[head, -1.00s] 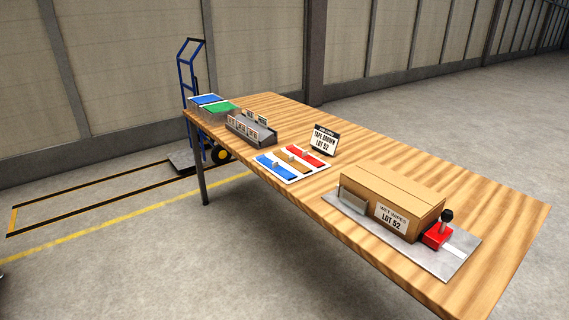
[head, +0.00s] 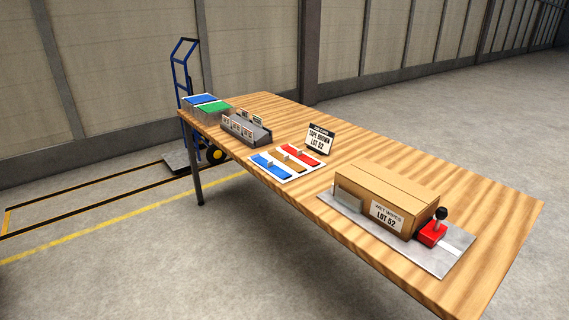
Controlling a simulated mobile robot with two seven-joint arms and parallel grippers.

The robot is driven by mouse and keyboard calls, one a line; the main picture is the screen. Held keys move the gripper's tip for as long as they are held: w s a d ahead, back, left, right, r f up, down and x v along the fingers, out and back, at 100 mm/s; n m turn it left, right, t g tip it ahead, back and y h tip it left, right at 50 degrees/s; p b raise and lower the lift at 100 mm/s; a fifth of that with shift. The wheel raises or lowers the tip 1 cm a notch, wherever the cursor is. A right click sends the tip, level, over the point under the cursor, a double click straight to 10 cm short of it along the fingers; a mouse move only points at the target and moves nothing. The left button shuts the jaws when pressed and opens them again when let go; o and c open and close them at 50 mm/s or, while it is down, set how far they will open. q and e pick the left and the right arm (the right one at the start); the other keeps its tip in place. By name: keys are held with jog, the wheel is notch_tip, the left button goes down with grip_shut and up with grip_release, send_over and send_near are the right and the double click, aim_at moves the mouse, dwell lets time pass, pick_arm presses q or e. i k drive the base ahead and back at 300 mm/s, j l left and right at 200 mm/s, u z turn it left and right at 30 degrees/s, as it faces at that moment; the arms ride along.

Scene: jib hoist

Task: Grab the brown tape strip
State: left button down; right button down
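The brown tape strip (head: 287,160) lies on a white board (head: 285,179) on the wooden table. It is between a blue strip (head: 269,168) on its left and a red strip (head: 303,151) on its right. Each strip seems to have a small pale tab standing up from it. A small sign (head: 320,138) reading "TAPE BROWN LOT 52" stands just behind the board. Neither of my grippers is in view.
A cardboard box (head: 383,200) labelled LOT 52 sits on a grey plate (head: 452,258) beside a red device with a black knob (head: 433,230). A grey card holder (head: 245,130) and blue and green bins (head: 206,106) stand further left. A blue hand truck (head: 183,75) is behind the table.

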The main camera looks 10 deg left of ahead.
aim_at(286, 160)
jog(key=z, duration=1.35)
jog(key=j+z, duration=0.2)
jog(key=z, duration=0.25)
jog(key=j+z, duration=0.25)
jog(key=z, duration=0.15)
jog(key=k+j+z, duration=0.15)
jog(key=j+z, duration=0.25)
jog(key=k+j+z, duration=0.25)
jog(key=j+z, duration=0.2)
jog(key=k+j+z, duration=0.25)
jog(key=z, duration=0.15)
jog(key=k+j+z, duration=0.3)
jog(key=z, duration=0.15)
jog(key=k+j+z, duration=0.1)
jog(key=k+z, duration=0.7)
jog(key=k, duration=0.25)
